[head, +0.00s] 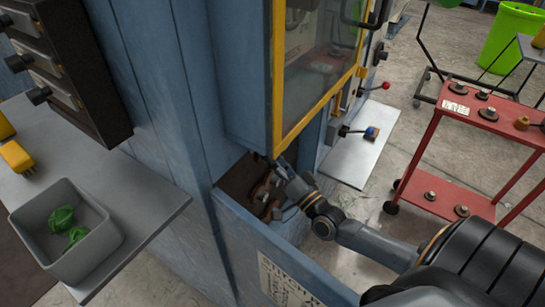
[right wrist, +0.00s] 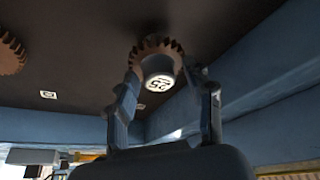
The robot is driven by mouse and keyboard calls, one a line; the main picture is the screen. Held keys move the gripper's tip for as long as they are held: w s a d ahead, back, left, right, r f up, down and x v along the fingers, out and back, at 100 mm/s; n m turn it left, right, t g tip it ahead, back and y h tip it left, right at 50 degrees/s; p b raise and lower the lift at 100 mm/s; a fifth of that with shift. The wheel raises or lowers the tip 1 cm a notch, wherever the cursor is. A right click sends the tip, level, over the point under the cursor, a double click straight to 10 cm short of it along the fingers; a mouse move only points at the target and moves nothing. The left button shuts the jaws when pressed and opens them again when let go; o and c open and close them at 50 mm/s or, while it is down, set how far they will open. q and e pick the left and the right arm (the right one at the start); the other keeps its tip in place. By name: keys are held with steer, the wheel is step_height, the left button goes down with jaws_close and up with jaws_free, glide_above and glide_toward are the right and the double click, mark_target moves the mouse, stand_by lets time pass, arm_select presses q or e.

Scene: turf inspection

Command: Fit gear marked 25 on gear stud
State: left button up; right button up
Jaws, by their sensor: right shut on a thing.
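The gear marked 25 (right wrist: 158,82) is brown and toothed, with a white face reading "25". In the right wrist view it sits between the fingertips of my right gripper (right wrist: 160,84), which is shut on it. The gear is in front of a dark panel (right wrist: 95,70); I cannot tell whether it touches the panel. Another brown gear (right wrist: 9,53) is at the panel's left. In the head view my right gripper (head: 277,188) reaches into the blue machine's recess by brown gear shapes (head: 264,188). The gear stud is not visible. My left gripper is out of view.
The blue machine wall (head: 165,90) and its yellow-framed window (head: 318,105) border the recess closely. A low blue wall (head: 235,225) stands in front. A red cart (head: 430,135) with several parts is at right. A grey bin (head: 38,225) sits on a shelf at left.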

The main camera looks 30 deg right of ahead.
steer(key=shift+w+a, duration=0.2)
steer(key=shift+w, duration=0.35)
steer(key=shift+w+a, duration=0.2)
steer(key=shift+w, duration=0.3)
steer(key=o, duration=1.3)
steer(key=shift+s+f, duration=0.1)
steer(key=v, duration=1.1)
steer(key=shift+s, duration=0.4)
steer(key=shift+f, duration=0.1)
